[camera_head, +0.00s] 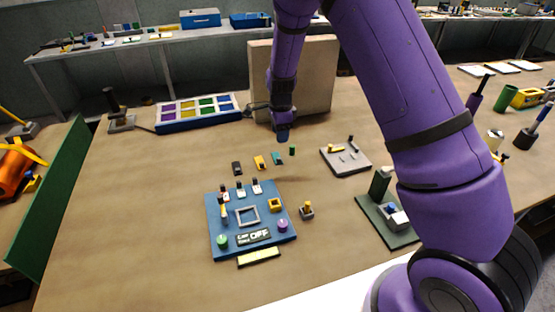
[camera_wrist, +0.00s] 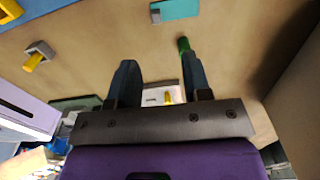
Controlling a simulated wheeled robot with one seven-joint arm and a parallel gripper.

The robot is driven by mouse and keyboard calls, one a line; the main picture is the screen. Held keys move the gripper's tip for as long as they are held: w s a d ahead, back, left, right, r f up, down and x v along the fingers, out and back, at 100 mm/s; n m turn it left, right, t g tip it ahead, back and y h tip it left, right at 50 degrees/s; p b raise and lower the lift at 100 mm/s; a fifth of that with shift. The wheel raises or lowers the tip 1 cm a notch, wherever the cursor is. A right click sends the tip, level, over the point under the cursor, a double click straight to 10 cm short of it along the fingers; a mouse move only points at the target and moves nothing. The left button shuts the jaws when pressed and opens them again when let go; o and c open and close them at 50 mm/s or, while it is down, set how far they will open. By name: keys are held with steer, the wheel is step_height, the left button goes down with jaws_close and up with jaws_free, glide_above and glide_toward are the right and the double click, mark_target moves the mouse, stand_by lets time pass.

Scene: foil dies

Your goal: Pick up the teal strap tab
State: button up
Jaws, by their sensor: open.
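The teal strap tab (camera_head: 278,159) lies flat on the table, at the right end of a short row with a yellow tab (camera_head: 260,162) and a black tab (camera_head: 237,168). In the wrist view the teal tab (camera_wrist: 179,10) shows at the top edge, with a grey piece at its left end. My gripper (camera_wrist: 156,58) is open, its two dark fingers apart with nothing held between them. In the head view my gripper (camera_head: 282,134) is behind the teal tab, apart from it. My fingertips are hard to make out there.
A small green cylinder (camera_head: 292,150) stands right of the teal tab; in the wrist view it (camera_wrist: 183,44) appears by the right fingertip. A blue panel (camera_head: 215,240) is in front, a grey plate with pegs (camera_head: 345,160) to the right, and a beige board (camera_head: 320,80) behind.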

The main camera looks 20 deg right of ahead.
glide_above(279, 158)
steer(key=f, duration=0.5)
steer(key=shift+w+d+f, duration=0.1)
steer(key=shift+d, duration=0.1)
steer(key=shift+s+a+f, duration=0.1)
steer(key=shift+f, duration=1.2)
steer(key=shift+s+a+f, duration=0.1)
steer(key=shift+f, duration=1.2)
jaws_close()
